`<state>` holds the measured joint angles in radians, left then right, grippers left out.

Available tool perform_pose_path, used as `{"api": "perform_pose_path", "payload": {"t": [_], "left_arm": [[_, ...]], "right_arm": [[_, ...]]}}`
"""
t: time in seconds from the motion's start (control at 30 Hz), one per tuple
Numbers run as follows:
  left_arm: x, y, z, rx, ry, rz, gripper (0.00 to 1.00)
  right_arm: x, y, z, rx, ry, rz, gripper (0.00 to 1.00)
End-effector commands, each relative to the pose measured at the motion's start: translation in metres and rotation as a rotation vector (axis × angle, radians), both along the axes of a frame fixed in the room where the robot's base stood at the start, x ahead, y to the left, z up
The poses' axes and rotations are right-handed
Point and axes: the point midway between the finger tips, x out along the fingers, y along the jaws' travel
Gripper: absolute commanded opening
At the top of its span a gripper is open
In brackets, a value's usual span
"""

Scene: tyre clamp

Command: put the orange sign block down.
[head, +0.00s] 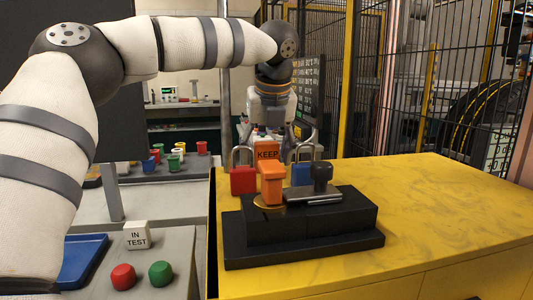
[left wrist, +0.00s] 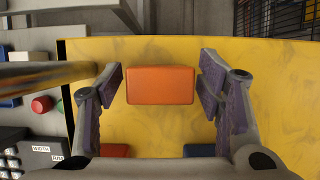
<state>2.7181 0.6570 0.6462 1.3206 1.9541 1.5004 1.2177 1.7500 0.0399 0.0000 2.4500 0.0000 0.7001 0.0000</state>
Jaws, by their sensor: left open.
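The orange sign block (head: 268,152), with dark lettering that reads "KEEP", stands on the yellow cabinet top (head: 440,210), behind the black stepped base (head: 300,250). My left gripper (head: 268,138) is above and around it, pointing down. In the left wrist view the block's plain orange top (left wrist: 160,84) lies between the two open fingers, with a gap on each side. The block's lower part is hidden in the head view by the orange handle (head: 271,185) in front. My right gripper is not in view.
A red padlock (head: 243,180) and a blue padlock (head: 302,175) stand close on either side in front of the sign. A dark knob (head: 322,175) is on the base. The cabinet top is clear to the right. A white "IN TEST" block (head: 137,236) and red and green buttons are left.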

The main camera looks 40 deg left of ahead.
Motion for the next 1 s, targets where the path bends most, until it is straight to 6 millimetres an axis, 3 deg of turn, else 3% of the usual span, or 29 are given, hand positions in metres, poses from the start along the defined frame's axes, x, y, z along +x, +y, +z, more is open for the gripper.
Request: {"api": "perform_pose_path", "payload": {"t": [0.3,0.43,0.6,1.0], "left_arm": [[-0.018,-0.024,0.074,0.001,-0.005,0.000,0.61],[-0.024,-0.032,0.098,0.002,-0.004,-0.001,0.61],[-0.028,-0.036,0.110,0.000,0.000,-0.001,0.61],[-0.029,-0.036,0.110,0.000,0.000,-0.001,0.61]], "right_arm": [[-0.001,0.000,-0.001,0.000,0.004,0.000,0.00],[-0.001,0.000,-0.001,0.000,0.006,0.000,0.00],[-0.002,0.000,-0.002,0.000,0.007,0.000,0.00],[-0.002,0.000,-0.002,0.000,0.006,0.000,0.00]]}}
